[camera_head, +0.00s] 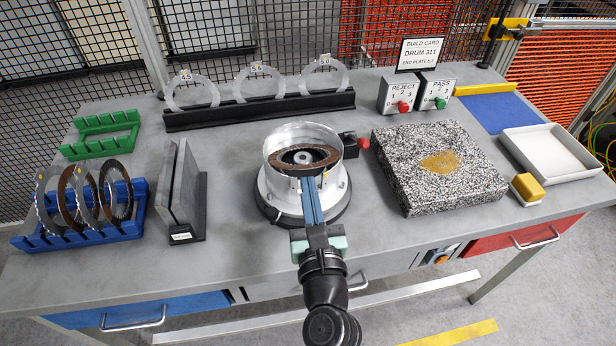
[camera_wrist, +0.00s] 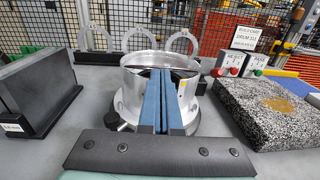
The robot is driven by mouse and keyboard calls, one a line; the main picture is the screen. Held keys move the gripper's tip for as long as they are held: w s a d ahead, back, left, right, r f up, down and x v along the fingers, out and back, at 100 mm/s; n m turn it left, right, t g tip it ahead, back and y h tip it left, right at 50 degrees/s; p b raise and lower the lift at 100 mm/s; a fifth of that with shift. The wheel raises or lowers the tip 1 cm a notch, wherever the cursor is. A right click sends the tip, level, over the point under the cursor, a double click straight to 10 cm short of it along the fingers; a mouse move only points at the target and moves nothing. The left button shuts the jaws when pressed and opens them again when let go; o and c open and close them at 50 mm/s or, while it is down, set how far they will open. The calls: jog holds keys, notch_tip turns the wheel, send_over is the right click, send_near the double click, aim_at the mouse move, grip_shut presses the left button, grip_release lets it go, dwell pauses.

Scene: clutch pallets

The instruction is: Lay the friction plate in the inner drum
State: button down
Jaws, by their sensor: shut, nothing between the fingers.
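A brown friction plate (camera_head: 331,155) is a dark-lined ring at the silver inner drum (camera_head: 302,131), which stands mid-table on a round base. It spans most of the drum's mouth, with a lighter hub showing through its middle. I cannot tell whether it lies flat or is tilted, or how deep it sits. My gripper (camera_head: 308,180) has its long blue fingers pressed together, empty, with the tips at the drum's near side. In the wrist view the shut fingers (camera_wrist: 161,72) reach the drum (camera_wrist: 185,65) and hide part of its front; the plate is mostly hidden there.
A blue rack (camera_head: 82,235) with several upright plates, a green rack (camera_head: 100,133) and a dark upright slab stand (camera_head: 185,190) are left. Clear rings stand in a black holder (camera_head: 258,108) behind. A speckled stone block (camera_head: 400,170) and white tray (camera_head: 551,150) are right.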

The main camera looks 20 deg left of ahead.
jog(key=shift+x, duration=0.95)
jog(key=shift+p+x, duration=0.4)
jog(key=shift+x, duration=0.6)
jog(key=shift+s+d, duration=0.1)
jog(key=shift+s, duration=0.05)
